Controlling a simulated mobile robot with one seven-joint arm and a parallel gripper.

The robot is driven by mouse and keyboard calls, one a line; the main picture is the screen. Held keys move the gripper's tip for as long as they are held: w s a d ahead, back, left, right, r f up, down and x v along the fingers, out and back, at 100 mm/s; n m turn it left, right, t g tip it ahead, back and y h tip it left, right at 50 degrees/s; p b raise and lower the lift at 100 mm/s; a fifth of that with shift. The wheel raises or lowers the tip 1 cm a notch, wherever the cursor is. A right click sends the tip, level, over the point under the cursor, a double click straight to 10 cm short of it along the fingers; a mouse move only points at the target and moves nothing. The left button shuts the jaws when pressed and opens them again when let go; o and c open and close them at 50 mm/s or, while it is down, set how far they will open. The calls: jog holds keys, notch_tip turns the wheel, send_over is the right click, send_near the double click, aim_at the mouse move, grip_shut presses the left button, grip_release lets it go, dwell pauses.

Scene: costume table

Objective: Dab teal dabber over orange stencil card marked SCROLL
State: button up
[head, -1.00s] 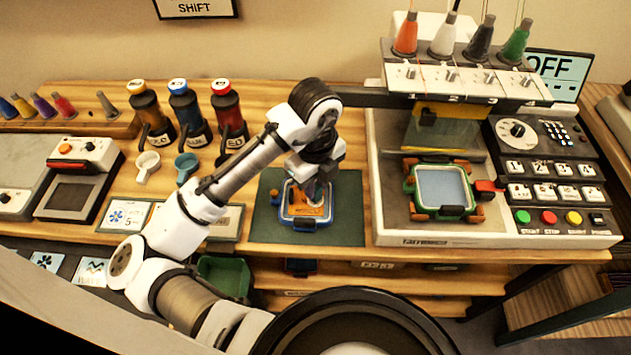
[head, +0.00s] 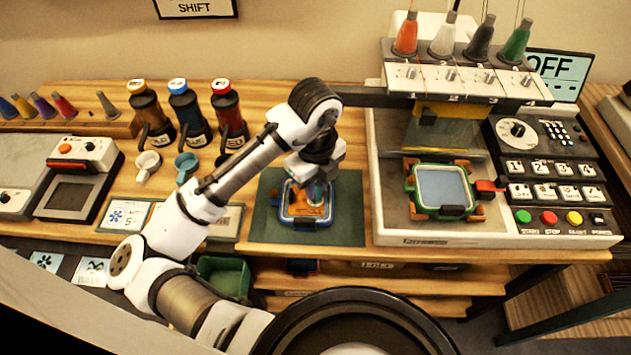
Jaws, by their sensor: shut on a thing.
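An orange stencil card (head: 294,209) lies inside a blue-rimmed frame (head: 306,223) on the dark green mat (head: 347,195). Its marking is too small to read. My gripper (head: 318,182) points down over the right part of the card and is shut on the teal dabber (head: 316,192). Only a little of the dabber shows below the gripper. I cannot tell whether its tip touches the card. My gripper hides part of the card and the frame's back edge.
An embroidery machine with a green hoop (head: 410,189) stands right of the mat. Several bottles (head: 186,108) and two cups (head: 186,165) stand to the left behind my arm. A green bin (head: 222,278) is below the table's front edge. The mat's right side is clear.

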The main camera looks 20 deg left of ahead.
jog(key=shift+r+p, duration=2.95)
jog(key=shift+r, duration=0.55)
jog(key=shift+f, duration=0.25)
jog(key=f+b, duration=0.1)
jog(key=b, duration=0.1)
jog(key=a+f+b, duration=0.1)
jog(key=f, duration=0.1)
jog(key=f+b, duration=0.2)
jog(key=shift+w+a+f+b, duration=0.2)
jog(key=shift+a+f+b, duration=0.05)
jog(key=shift+b, duration=0.05)
jog(key=shift+f+b, duration=0.5)
jog(key=shift+f, duration=0.1)
notch_tip(320, 180, up, 7)
jog(key=p, duration=0.6)
jog(key=shift+s, duration=0.1)
